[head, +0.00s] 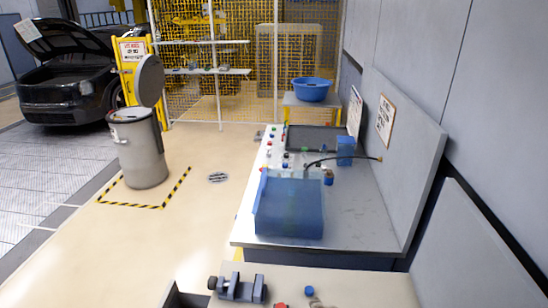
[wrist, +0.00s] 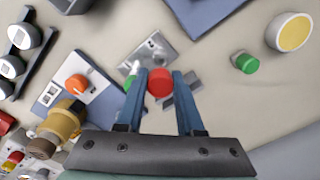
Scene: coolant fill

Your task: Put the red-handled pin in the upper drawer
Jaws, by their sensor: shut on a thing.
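In the wrist view, my gripper (wrist: 158,85) has its two blue fingers on either side of a round red handle (wrist: 160,82), seen end-on. This looks like the red-handled pin; its shaft is hidden below the handle. The gripper is shut on it. In the head view I cannot make out my gripper. A dark edge (head: 184,299) juts out left of the near bench at the bottom of the head view. It may be an open drawer, but most of it is cut off, and I cannot tell upper from lower.
Near the fingers in the wrist view are a grey metal plate (wrist: 150,48), a green knob (wrist: 243,62), an orange knob (wrist: 77,82) and a brass fitting (wrist: 62,122). In the head view, a vise (head: 238,288) stands on the near bench; a blue bin (head: 290,208) stands beyond.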

